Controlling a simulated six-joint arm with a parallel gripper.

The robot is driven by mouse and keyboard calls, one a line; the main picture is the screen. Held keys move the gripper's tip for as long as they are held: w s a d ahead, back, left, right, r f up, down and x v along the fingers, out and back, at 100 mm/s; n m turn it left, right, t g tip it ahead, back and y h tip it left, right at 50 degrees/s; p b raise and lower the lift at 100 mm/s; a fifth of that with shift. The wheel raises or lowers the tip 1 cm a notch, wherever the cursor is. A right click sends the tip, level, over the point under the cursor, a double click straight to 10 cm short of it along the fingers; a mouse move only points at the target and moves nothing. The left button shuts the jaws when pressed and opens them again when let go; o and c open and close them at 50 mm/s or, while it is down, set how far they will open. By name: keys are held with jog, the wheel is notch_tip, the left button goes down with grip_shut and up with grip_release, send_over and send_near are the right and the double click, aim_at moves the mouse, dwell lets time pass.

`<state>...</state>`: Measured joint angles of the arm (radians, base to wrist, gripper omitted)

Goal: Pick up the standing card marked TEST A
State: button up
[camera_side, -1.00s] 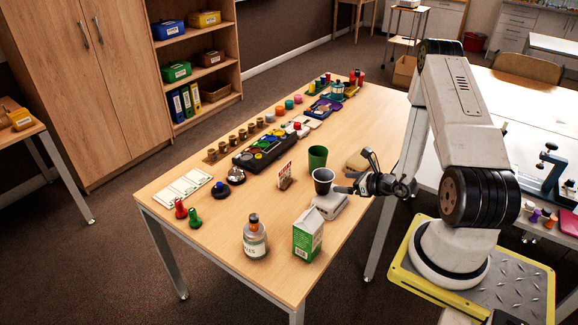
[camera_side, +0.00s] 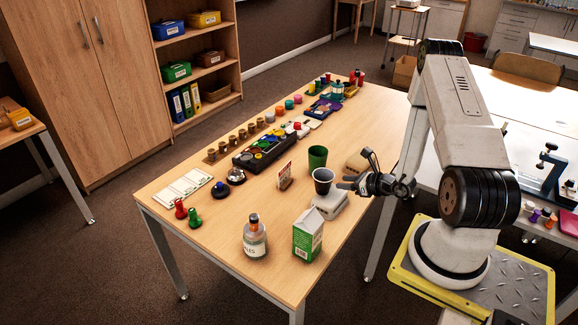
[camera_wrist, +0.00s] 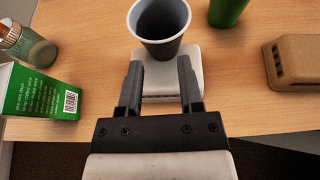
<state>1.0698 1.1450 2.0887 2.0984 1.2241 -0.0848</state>
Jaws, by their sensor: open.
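The standing card (camera_side: 285,176) is upright in a small holder near the middle of the table in the side view. It has a red-and-white face; its lettering is too small to read. It is not visible in the wrist view. My gripper (camera_side: 349,184) is at the table's right edge, beside a grey cup (camera_side: 323,180), with the cup between it and the card. In the wrist view my gripper (camera_wrist: 158,82) is open and empty, its fingers pointing at the grey cup (camera_wrist: 160,28), which stands on a white block (camera_wrist: 185,70).
A green cup (camera_side: 317,157) stands behind the grey cup. A green-and-white carton (camera_side: 307,236) and a bottle (camera_side: 255,240) stand toward the front. A tan block (camera_wrist: 293,62) lies to the right in the wrist view. A black tray (camera_side: 262,154) lies beyond the card.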

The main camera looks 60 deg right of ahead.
jog(key=shift+r, duration=3.25)
jog(key=w+a+f+n+g+y, duration=0.2)
jog(key=w+a+n+g+y, duration=0.45)
jog(key=w+n+y, duration=0.35)
jog(key=w+d+r+n+g+h, duration=0.1)
jog(key=w+d+n+g+h, duration=0.3)
jog(key=w, duration=0.3)
jog(key=w+d+r+n+g+h, duration=0.1)
jog(key=w+d+n+g+h, duration=0.15)
jog(key=w+n+h, duration=0.3)
jog(key=shift+m+g+h, duration=0.25)
jog(key=shift+m+g, duration=0.05)
jog(key=shift+m, duration=0.05)
jog(key=f, duration=0.4)
jog(key=shift+w+f, duration=0.35)
jog(key=shift+f, duration=0.05)
jog(key=shift+f, duration=0.1)
